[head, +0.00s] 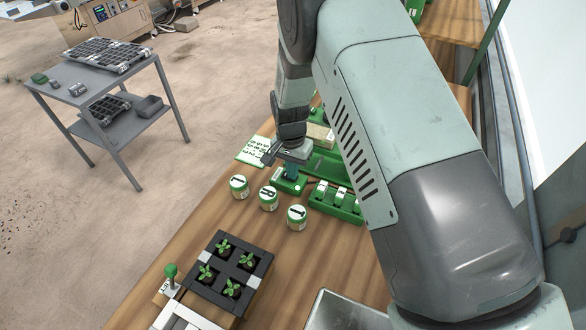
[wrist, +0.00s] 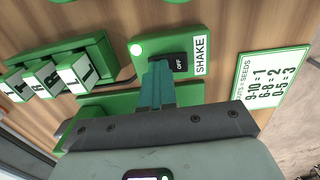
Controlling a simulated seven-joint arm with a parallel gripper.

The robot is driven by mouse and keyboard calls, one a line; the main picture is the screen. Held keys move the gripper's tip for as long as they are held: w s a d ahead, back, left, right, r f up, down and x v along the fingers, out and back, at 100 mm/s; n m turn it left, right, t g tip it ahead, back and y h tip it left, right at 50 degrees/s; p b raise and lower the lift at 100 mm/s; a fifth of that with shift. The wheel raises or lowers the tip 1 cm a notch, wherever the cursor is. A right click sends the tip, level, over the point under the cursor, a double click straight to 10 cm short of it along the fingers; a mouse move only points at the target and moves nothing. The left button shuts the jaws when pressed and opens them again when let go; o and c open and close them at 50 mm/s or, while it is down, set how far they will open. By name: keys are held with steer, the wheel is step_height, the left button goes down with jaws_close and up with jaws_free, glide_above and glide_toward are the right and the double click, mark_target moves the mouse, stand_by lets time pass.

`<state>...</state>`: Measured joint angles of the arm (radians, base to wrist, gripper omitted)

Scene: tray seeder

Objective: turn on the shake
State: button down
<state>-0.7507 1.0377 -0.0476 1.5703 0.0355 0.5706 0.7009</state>
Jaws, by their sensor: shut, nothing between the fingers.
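The shake unit is a green box (wrist: 145,38) with a white SHAKE label (wrist: 200,56), a black switch (wrist: 181,62) marked OFF and a round white light (wrist: 136,50). In the head view the green box (head: 287,186) sits on the wooden bench, partly hidden by my gripper (head: 291,170). In the wrist view my gripper (wrist: 160,68) is shut and empty. Its teal fingertips are at the left end of the black switch and cover part of it. I cannot tell whether they touch it.
A green block with several lettered rockers (wrist: 60,72) is left of the shake box in the wrist view. A seed card (wrist: 268,88) lies to the right. In the head view, lettered jars (head: 268,199) stand close in front, and a black seedling tray (head: 205,285) is nearer.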

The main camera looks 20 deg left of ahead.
steer(key=shift+s+a+f, duration=0.1)
steer(key=shift+a+f, duration=0.05)
steer(key=shift+a, duration=0.35)
steer(key=shift+s+a+f, duration=0.1)
steer(key=shift+a, duration=0.35)
steer(key=shift+d, duration=0.1)
steer(key=shift+r, duration=0.25)
step_height(320, 180, up, 14)
steer(key=shift+w, duration=0.35)
